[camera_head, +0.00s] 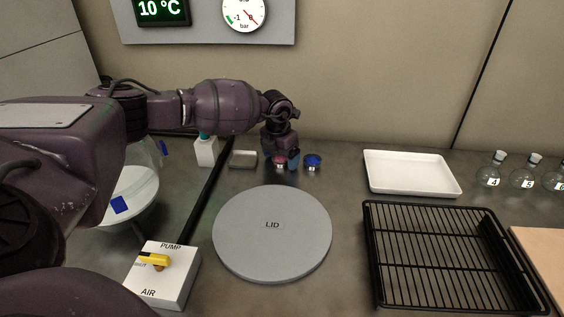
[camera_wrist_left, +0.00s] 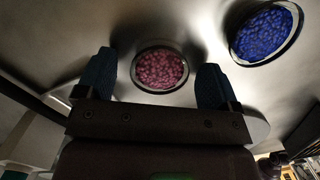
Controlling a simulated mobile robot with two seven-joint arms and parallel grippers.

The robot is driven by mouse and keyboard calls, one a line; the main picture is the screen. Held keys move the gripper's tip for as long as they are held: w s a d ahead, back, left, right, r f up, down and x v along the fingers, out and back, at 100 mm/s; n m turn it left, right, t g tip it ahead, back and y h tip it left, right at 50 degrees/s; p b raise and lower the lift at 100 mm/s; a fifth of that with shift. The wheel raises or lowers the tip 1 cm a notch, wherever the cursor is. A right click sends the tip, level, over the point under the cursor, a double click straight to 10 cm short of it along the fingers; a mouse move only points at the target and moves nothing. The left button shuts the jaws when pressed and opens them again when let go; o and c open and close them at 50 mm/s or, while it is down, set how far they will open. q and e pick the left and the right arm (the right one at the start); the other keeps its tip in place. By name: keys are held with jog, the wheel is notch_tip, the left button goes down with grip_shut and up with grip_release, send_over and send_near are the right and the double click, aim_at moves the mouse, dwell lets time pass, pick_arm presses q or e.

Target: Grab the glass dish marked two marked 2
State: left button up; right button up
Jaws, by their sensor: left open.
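A small round glass dish with pink-red granules (camera_head: 280,162) stands on the bench behind the lid, and a similar dish with blue granules (camera_head: 312,161) stands just to its right. I cannot read a number on either dish. My left gripper (camera_head: 281,157) is open and points down over the red dish. In the left wrist view the red dish (camera_wrist_left: 160,69) lies between the two blue fingertips, with a gap on each side. The blue dish (camera_wrist_left: 264,32) is outside the fingers at upper right. My right gripper is not in view.
A grey round plate marked LID (camera_head: 272,250) lies in front of the dishes. A small grey block (camera_head: 243,159) and a white bottle (camera_head: 206,152) stand to the left. A white tray (camera_head: 411,187), black rack (camera_head: 450,309) and numbered flasks (camera_head: 522,178) are to the right.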

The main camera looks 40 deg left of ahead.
pick_arm(q)
jog(key=shift+r, duration=0.1)
jog(key=c, duration=1)
